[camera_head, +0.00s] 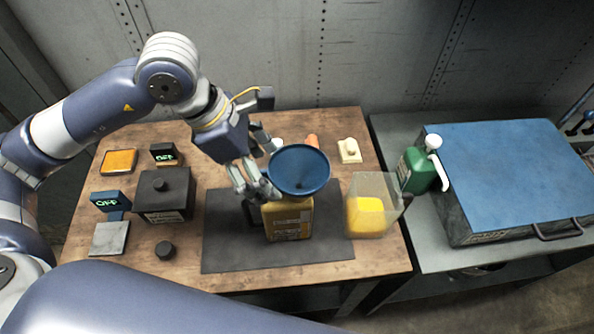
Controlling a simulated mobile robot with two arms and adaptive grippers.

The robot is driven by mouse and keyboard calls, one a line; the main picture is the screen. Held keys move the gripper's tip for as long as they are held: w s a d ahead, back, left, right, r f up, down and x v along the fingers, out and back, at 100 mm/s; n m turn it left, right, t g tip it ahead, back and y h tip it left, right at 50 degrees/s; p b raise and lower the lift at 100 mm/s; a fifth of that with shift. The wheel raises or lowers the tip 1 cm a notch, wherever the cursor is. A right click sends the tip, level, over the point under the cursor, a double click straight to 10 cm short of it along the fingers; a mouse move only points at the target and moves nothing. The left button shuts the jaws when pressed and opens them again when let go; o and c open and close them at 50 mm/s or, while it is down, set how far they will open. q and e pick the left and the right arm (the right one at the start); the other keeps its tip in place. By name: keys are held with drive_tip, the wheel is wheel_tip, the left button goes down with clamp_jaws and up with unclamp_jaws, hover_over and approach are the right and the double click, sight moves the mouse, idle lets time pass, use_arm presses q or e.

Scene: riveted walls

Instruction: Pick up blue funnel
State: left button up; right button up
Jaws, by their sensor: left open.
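The blue funnel (299,170) sits on top of a yellow container (288,222) in the middle of the wooden table. My left gripper (262,168) is open at the funnel's left side, with its fingers close to the rim. I cannot tell whether a finger touches the funnel. The funnel's spout is hidden. My right gripper is not in view.
The yellow container stands on a dark mat (225,245). A clear box with yellow contents (370,212) stands close on the right. A dark box (165,197) and small displays are on the left. A green pump bottle (416,170) and a blue-topped case (510,170) stand on the grey bench.

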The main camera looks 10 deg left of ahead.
sight(270, 180)
use_arm(q)
drive_tip(key=p+x, duration=0.1)
drive_tip(key=x, duration=0.2)
drive_tip(key=shift+s+f+p, duration=0.1)
drive_tip(key=shift+f+p, duration=0.05)
drive_tip(key=shift+p, duration=0.2)
drive_tip(key=shift+d+f, duration=0.2)
drive_tip(key=shift+f, duration=0.4)
clamp_jaws()
